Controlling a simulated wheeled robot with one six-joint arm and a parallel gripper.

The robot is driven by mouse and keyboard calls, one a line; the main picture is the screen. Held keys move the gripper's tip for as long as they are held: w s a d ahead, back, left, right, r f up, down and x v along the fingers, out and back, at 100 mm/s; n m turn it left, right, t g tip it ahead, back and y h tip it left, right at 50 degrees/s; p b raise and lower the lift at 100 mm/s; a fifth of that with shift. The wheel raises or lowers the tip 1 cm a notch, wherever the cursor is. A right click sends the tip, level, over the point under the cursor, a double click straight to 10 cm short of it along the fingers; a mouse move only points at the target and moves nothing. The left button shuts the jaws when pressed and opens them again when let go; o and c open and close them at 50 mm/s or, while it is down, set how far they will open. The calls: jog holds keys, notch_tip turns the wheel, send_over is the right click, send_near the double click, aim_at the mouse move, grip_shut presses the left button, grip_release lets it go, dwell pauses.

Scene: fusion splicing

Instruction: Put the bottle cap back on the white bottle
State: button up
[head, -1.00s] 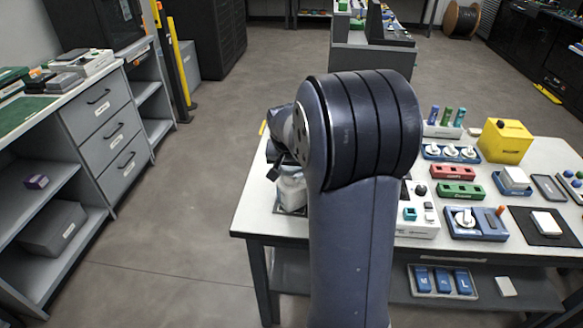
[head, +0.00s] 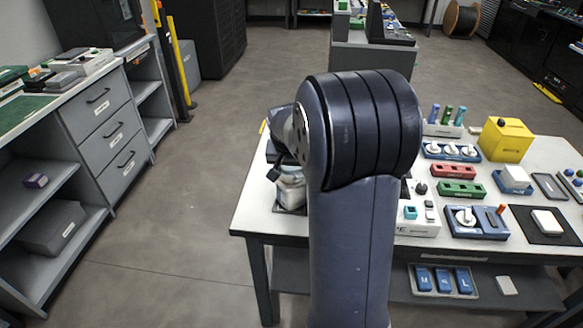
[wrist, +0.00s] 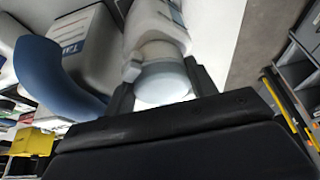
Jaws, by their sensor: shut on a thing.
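The white bottle (head: 291,193) stands near the left edge of the table in the head view, partly hidden by my arm. In the wrist view its body and neck (wrist: 157,28) are just beyond the fingers. My gripper (wrist: 163,90) is shut on the pale round bottle cap (wrist: 163,82), between its two dark fingers. The cap lines up with the neck and looks very near or against it; I cannot tell whether it is seated. In the head view the fingers and cap are hidden behind my arm.
A grey-white container with a label (wrist: 85,45) and a blue curved part (wrist: 50,78) are close beside the bottle. A yellow box (head: 505,140), a red block (head: 453,171) and a green block (head: 460,189) stand farther right on the table (head: 259,212).

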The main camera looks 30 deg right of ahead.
jog(key=shift+f+b, duration=0.3)
jog(key=shift+f, duration=0.15)
dwell(0.5)
jog(key=o, duration=1)
jog(key=shift+r+p, duration=2.3)
jog(key=shift+r, duration=0.8)
jog(key=shift+f, duration=0.1)
